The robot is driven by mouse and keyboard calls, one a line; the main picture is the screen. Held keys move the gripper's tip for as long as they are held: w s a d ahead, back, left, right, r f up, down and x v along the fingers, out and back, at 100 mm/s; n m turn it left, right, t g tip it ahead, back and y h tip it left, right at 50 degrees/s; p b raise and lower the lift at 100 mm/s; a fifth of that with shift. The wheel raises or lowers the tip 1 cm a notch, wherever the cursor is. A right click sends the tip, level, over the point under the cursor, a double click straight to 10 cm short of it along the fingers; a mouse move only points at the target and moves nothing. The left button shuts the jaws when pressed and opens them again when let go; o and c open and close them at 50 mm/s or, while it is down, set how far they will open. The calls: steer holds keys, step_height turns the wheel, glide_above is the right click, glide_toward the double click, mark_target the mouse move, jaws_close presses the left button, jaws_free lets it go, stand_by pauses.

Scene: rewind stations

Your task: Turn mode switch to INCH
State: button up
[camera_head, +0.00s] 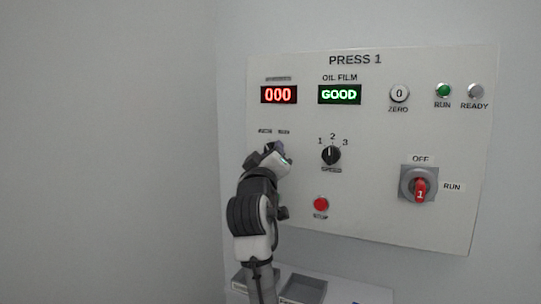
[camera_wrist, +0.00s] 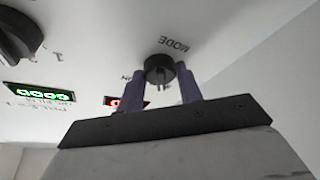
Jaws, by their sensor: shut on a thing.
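The mode switch (camera_wrist: 160,68) is a small round black knob on the white panel, with the label MODE beside it in the wrist view. My gripper (camera_wrist: 160,86) has its two purple fingers on either side of the knob, shut on it. In the head view my gripper (camera_head: 277,149) is at the left part of the PRESS 1 panel (camera_head: 385,130), below two small labels, and it hides the mode switch. The labels are too small to read there, and I cannot tell which setting the switch points to.
Right of my gripper is a black 1-2-3 selector (camera_head: 331,155). A red button (camera_head: 321,204) sits lower, and a red-handled OFF/RUN switch (camera_head: 419,187) is at the right. The red display (camera_head: 278,95) reads 000; the green one (camera_head: 339,95) reads GOOD. Grey trays (camera_head: 304,288) lie below.

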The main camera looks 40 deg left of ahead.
steer(key=o, duration=1)
steer(key=shift+s, duration=0.1)
steer(key=b+v, duration=0.5)
steer(key=v, duration=0.8)
steer(key=shift+s+d+f+b, duration=0.15)
steer(key=shift+s+b, duration=0.1)
steer(key=shift+b, duration=0.05)
